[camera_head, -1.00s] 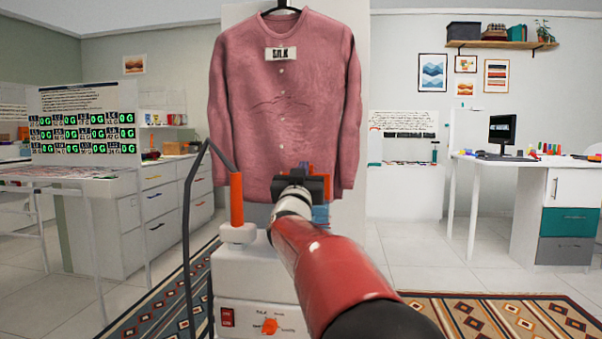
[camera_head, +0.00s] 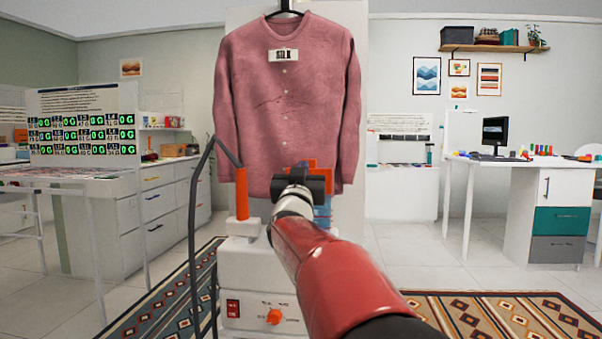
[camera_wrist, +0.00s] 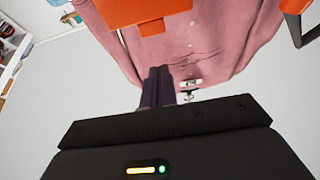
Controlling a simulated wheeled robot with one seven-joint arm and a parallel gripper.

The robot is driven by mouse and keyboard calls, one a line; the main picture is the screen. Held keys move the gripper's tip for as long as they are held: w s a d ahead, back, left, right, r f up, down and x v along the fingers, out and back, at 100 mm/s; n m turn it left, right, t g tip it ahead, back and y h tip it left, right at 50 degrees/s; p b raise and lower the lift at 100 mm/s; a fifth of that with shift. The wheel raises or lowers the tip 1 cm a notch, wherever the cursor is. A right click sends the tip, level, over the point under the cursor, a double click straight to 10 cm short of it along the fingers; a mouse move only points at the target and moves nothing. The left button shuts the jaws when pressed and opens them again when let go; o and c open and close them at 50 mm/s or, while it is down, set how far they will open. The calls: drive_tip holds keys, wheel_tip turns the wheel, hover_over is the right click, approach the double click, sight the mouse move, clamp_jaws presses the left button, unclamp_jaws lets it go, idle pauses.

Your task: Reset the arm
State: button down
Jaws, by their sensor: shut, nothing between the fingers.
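My gripper (camera_head: 304,180) is in front of the lower part of a pink buttoned shirt in the head view. Its dark fingers (camera_wrist: 157,86) are together and empty in the wrist view. The pink shirt (camera_head: 285,125) hangs on a dark hanger against a white panel and bears a white label (camera_head: 284,55). The shirt also fills the top of the wrist view (camera_wrist: 215,40). My red arm reaches up from the bottom right and hides part of the area below the shirt.
A white appliance (camera_head: 255,270) with an orange dial stands below the shirt. Its orange handle (camera_head: 241,195) and dark hose (camera_head: 193,230) are to the left. An orange and blue object (camera_head: 322,205) is partly hidden behind my gripper. Desks stand left and right.

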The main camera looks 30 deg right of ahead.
drive_tip(key=s+a, duration=0.4)
drive_tip(key=s, duration=0.2)
drive_tip(key=shift+s+f+b, duration=0.15)
drive_tip(key=shift+f+b, duration=0.2)
drive_tip(key=shift+f, duration=0.05)
drive_tip(key=s+a+f+n+g+y, duration=0.2)
drive_tip(key=s+a+f+n+y, duration=0.1)
drive_tip(key=s+a+f+y, duration=0.35)
drive_tip(key=s+a+f+n+g+y, duration=0.2)
drive_tip(key=s+a+f+n+y, duration=0.15)
drive_tip(key=a+f+y, duration=0.5)
drive_tip(key=s+f+g+h+p, duration=0.1)
drive_tip(key=s+f+g, duration=0.8)
drive_tip(key=s+f, duration=1)
drive_tip(key=shift+a+f+h, duration=0.15)
drive_tip(key=shift+h, duration=0.45)
